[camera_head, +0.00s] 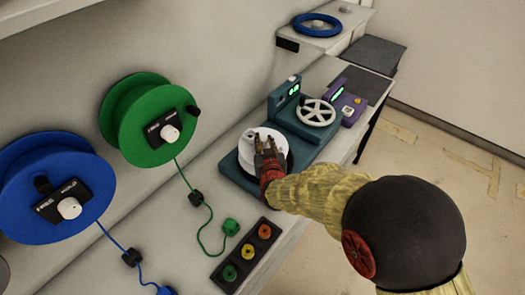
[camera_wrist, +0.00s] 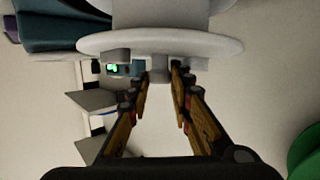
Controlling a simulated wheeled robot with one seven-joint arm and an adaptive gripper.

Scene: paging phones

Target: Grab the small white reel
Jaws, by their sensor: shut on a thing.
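The small white reel (camera_head: 252,148) sits on the round dark spot of a teal device base (camera_head: 237,178) on the counter. My gripper (camera_head: 266,150) is at the reel's near side and covers part of it. In the wrist view the reel (camera_wrist: 105,42) fills the top, with a wide pale rim and a short stub at its middle. The fingertips of my gripper (camera_wrist: 160,74) are closed in on either side of that stub. The exact contact at the fingertips is hard to see.
A green reel (camera_head: 128,128) and a blue reel (camera_head: 40,180) are mounted on the wall at left, with cords hanging. A button box (camera_head: 247,254) lies in front. Teal and purple devices, one with a pale handwheel (camera_head: 315,112), stand behind. A blue ring (camera_head: 317,24) lies farther back.

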